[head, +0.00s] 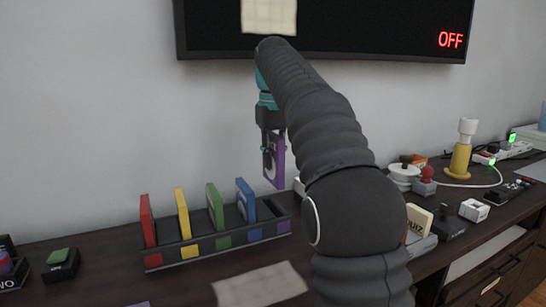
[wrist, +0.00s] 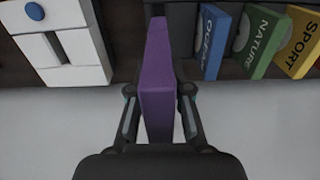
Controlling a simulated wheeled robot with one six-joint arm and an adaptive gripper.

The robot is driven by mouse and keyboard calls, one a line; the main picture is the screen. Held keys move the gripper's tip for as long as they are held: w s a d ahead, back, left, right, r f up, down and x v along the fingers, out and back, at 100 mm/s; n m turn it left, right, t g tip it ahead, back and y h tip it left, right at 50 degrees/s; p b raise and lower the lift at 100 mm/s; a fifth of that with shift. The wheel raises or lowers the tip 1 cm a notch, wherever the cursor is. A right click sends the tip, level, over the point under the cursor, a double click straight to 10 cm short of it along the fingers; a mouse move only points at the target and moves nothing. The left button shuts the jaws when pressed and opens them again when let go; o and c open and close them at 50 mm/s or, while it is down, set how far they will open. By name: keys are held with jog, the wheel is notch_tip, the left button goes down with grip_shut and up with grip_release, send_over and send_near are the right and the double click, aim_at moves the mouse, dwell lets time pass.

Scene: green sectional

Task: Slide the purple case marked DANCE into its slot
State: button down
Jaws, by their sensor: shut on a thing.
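The purple case (head: 274,160) is held in the air by my gripper (head: 268,130), near the right end of the rack. In the wrist view the purple case (wrist: 157,85) stands edge-on between the two fingers of my gripper (wrist: 158,110), which are shut on it. Its DANCE marking cannot be read. The slot by the purple square at the right end looks empty.
In the wrist view, a white drawer unit (wrist: 58,42) stands left of the purple case, and cases marked OCEAN (wrist: 212,42), NATURE (wrist: 257,42) and SPORT (wrist: 300,45) lean at the right. A yellow-and-white bottle-like object (head: 462,150) and small boxes stand farther right on the dark counter.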

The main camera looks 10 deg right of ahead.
aim_at(274, 170)
jog(key=shift+f+b, duration=1.6)
jog(key=shift+f, duration=1.1)
jog(key=shift+p, duration=1.05)
jog(key=shift+f+b, duration=1.7)
jog(key=shift+f, duration=0.95)
jog(key=c, duration=1)
grip_release()
jog(key=shift+r, duration=3.7)
